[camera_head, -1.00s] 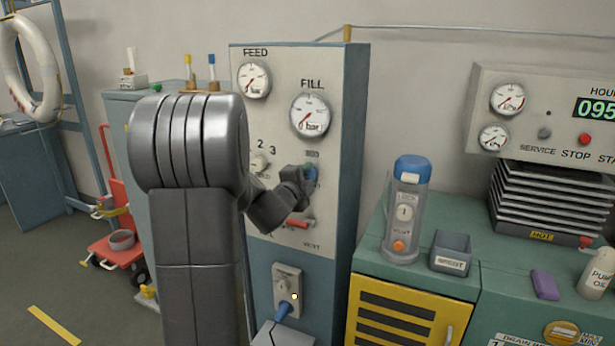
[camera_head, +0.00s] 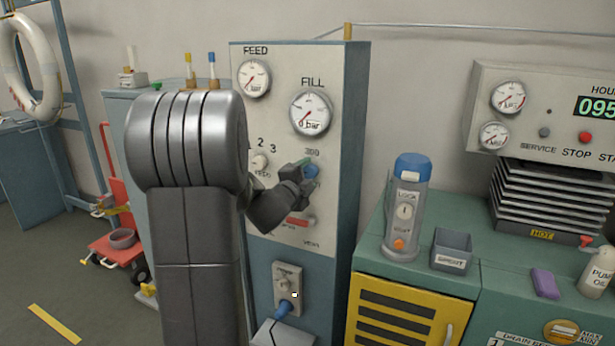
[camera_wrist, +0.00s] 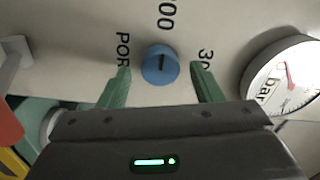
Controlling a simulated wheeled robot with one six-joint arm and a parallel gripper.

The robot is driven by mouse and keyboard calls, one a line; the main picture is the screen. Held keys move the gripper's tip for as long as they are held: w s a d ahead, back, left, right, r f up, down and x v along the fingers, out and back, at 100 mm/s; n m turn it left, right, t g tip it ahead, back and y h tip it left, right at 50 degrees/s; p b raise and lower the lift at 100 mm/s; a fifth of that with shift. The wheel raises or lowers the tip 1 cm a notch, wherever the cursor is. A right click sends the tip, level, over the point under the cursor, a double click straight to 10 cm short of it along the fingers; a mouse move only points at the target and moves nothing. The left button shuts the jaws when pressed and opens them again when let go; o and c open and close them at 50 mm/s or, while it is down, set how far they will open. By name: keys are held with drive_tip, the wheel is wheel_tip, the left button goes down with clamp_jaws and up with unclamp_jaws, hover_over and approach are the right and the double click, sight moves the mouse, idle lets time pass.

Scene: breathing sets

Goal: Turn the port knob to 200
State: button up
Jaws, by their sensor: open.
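The port knob is small, round and blue; it sits on the upright panel in the head view (camera_head: 311,171) and in the middle of the wrist view (camera_wrist: 161,65). Its dark mark appears to line up with a label ending in "00" above it there; that label's first digit is cut off. "POR" shows left of the knob, "30" right. My gripper (camera_wrist: 160,78) is open, its green fingers on either side of the knob with gaps visible. In the head view my gripper (camera_head: 305,170) partly covers the knob.
The FILL gauge (camera_head: 310,113) and FEED gauge (camera_head: 254,78) are above. A feed selector (camera_head: 260,162) is to the left, and a red handle (camera_head: 299,221) is below. A blue-capped canister (camera_head: 407,210) stands on the green cabinet at right.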

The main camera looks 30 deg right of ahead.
drive_tip(key=b+v, duration=0.1)
drive_tip(key=v, duration=1.2)
drive_tip(key=shift+s+a, duration=0.15)
drive_tip(key=p+x, duration=0.1)
drive_tip(key=x, duration=1.3)
drive_tip(key=shift+a, duration=0.1)
